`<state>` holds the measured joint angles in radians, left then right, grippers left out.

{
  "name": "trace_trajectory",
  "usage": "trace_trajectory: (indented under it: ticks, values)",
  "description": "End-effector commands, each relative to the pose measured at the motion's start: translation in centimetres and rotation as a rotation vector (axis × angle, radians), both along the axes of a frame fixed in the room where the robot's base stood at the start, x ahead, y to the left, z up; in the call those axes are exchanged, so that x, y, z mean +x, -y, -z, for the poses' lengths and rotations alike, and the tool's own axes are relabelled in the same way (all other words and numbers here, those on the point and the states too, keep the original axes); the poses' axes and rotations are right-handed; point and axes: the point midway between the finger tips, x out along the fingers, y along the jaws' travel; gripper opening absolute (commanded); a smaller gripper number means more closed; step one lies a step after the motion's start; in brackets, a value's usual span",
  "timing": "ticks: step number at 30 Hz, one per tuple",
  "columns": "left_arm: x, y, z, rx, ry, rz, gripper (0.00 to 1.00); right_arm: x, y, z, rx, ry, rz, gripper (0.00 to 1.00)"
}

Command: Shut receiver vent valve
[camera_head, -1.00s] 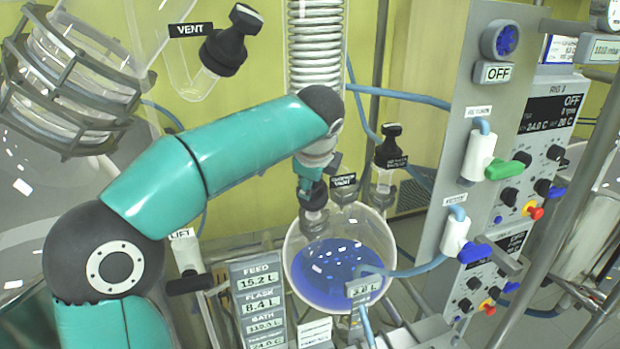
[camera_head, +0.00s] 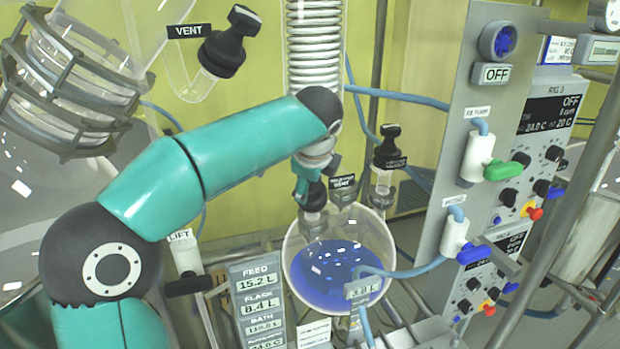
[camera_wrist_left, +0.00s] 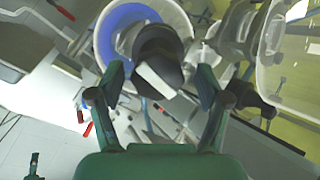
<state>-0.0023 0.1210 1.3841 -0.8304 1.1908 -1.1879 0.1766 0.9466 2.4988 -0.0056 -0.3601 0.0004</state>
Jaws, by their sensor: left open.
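The round receiver flask (camera_head: 340,292) holds blue liquid, and a small label reading VENT (camera_head: 343,183) sits at its neck. My left arm reaches over to this neck, and my left gripper (camera_head: 310,192) is small and partly hidden there by my own wrist. In the left wrist view, the black knob of the receiver vent valve (camera_wrist_left: 160,52) with a pale label plate stands between the spread fingers of my left gripper (camera_wrist_left: 160,80). The fingers are open on both sides of it; I cannot tell whether either touches it. My right gripper is not in view.
Another black-capped valve (camera_head: 390,148) stands right of the neck. A larger VENT valve (camera_head: 228,42) is at the upper left. A panel (camera_head: 470,150) with green and blue valve handles rises at right, and a blue hose (camera_head: 415,268) runs to the flask.

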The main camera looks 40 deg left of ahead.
Motion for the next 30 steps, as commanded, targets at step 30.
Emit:
trace_trajectory:
  ticks: [30]
  values:
    - [-4.7, 5.3, -9.5, 0.0, 0.001, 0.0, 0.76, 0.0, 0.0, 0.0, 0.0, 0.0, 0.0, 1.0]
